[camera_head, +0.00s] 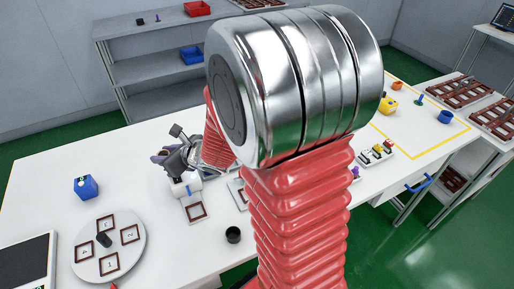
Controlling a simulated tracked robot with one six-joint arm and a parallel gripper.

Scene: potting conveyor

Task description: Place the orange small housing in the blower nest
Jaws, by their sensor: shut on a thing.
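My gripper (176,160) is at the left of centre, beyond my large red and silver arm, just above a white block (185,188) on the table. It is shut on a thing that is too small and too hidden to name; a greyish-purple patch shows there. The white block has a blue mark and a dark-framed square pad in front; I cannot tell whether it is the blower nest. A small orange piece (396,85) lies at the far right of the table; I cannot tell whether it is the small housing.
A round turntable (137,237) with framed pads and a blue block (86,187) are on the left. A black cup (233,235) stands at the front. A yellow piece (387,104) and a blue cup (445,117) are at right. My arm hides the table's middle.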

